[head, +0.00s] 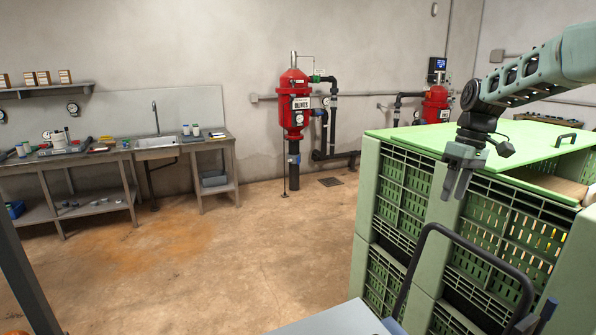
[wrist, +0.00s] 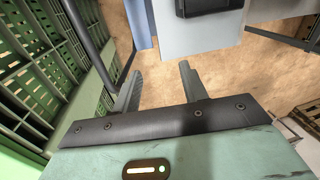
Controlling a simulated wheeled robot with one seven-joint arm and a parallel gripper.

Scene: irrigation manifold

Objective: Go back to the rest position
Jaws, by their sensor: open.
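My gripper (head: 458,181) hangs pointing down in the head view, in front of the upper part of the stacked green crates. It is open and nothing is between its fingers. In the wrist view my gripper (wrist: 158,85) shows two grey fingers spread apart, with brown floor visible between and beyond them. My arm reaches in from the upper right of the head view.
Green slatted crates (head: 443,212) with a light green lid (head: 520,150) stand close on the right. A dark curved handle bar (head: 470,240) rises in front of them. A workbench with a sink (head: 157,142) and red filter tanks (head: 293,105) line the wall. Middle floor (head: 270,240) is clear.

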